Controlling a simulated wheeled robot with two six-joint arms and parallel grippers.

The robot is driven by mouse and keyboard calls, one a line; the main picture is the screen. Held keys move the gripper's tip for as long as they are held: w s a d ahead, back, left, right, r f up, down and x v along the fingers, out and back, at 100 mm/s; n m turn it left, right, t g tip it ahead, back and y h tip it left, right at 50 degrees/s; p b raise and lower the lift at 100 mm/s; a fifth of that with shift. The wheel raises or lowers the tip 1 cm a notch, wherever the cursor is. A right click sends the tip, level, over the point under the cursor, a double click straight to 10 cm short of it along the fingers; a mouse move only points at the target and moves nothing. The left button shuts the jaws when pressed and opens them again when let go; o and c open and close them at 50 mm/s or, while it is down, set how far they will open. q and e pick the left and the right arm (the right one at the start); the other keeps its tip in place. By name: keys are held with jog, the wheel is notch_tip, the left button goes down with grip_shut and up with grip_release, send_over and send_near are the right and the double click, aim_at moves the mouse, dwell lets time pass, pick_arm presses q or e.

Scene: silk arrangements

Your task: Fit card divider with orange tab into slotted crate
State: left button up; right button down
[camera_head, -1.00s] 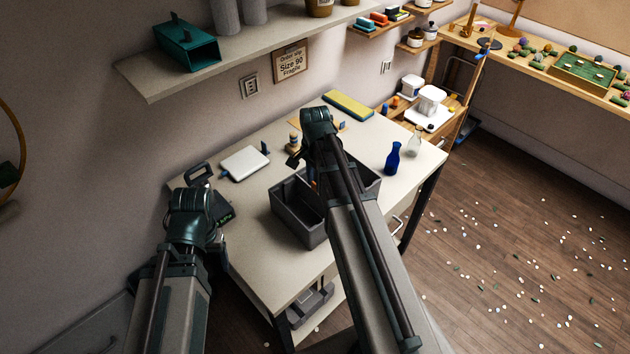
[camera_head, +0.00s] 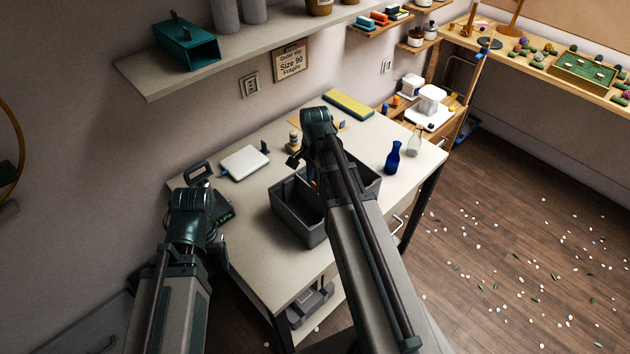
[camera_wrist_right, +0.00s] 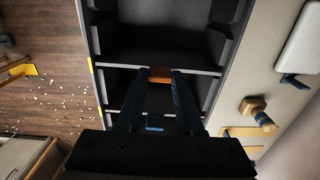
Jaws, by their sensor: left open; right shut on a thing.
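The slotted crate (camera_head: 297,222) is a dark grey open box on the table, partly covered by my right arm in the head view. In the right wrist view its rim (camera_wrist_right: 92,50) and cross-walls lie below the jaws. My right gripper (camera_wrist_right: 167,74) is shut on the card divider by its orange tab (camera_wrist_right: 159,75), over the crate. The tab lines up with a pale cross edge. The card below is mostly hidden, so its depth in the slots cannot be told. My left gripper (camera_head: 205,236) is open and empty left of the crate; its fingertips are hard to see.
A blue bottle (camera_head: 393,158) and a clear bottle (camera_head: 414,142) stand right of the crate. The table's front left is clear.

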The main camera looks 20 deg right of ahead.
jog(key=shift+c, duration=2.3)
grip_release()
jog(key=shift+r+p, duration=3.05)
notch_tip(320, 180, up, 14)
jog(key=p, duration=1.3)
jog(key=shift+p, duration=0.4)
jog(key=shift+f, duration=0.25)
